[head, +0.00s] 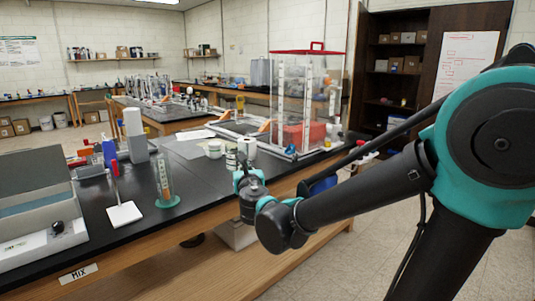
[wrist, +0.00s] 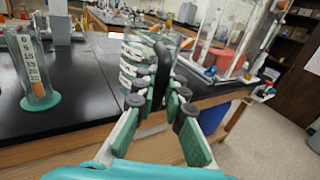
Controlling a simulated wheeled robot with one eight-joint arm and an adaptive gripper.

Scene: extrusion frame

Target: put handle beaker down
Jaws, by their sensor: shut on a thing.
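The handle beaker (wrist: 136,68) is clear with white markings and a black handle (wrist: 162,72). In the wrist view my gripper (wrist: 162,98) is shut on the handle, with the beaker just beyond its fingers. The beaker looks roughly upright. Its base is hidden behind the fingers, so I cannot tell whether it touches the bench. In the head view my gripper (head: 243,178) is at the front edge of the black bench top (head: 190,190), and its fingertips are too small to make out.
A clear cylinder on a green base (head: 165,181) stands left of my gripper. A small white plate with a red-topped rod (head: 124,214) is further left. Bare bench lies between the cylinder and my gripper.

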